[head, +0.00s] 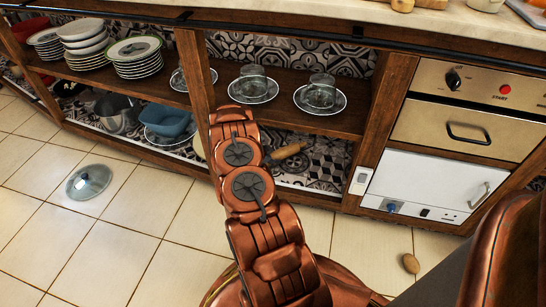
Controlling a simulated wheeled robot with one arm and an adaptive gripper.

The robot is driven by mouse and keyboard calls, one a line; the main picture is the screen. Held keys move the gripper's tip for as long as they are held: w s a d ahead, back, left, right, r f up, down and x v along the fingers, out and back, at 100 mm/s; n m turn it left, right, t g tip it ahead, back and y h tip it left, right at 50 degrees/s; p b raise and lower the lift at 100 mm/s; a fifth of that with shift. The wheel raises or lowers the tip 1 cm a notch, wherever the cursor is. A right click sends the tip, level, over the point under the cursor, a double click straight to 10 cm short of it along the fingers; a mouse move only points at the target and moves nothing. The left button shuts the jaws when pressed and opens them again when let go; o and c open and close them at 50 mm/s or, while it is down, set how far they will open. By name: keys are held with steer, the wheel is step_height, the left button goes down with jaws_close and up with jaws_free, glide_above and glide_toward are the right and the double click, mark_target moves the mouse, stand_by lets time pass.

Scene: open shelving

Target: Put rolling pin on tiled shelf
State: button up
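A light wooden piece that looks like one end of the rolling pin (290,150) shows just right of my arm, in the lower bay of the shelving. The rest of it is hidden behind my arm. The tiled shelf (328,172) is the low shelf with black-and-white patterned tiles. I cannot tell whether the pin rests on the tiles or hangs above them. My copper-coloured arm reaches to the front of this bay. My gripper is hidden behind the arm links, so its fingers and any hold on the pin do not show.
Glass cups on saucers (320,97) stand on the wooden shelf above. Plate stacks (135,56) are at upper left, and a blue container (167,120) is low at left. A wooden post (196,75) divides the bays. A glass lid (88,183) and a potato-like object (411,263) lie on the floor.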

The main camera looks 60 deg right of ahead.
steer(key=shift+o, duration=1.3)
steer(key=p+v, duration=0.3)
steer(key=v, duration=0.9)
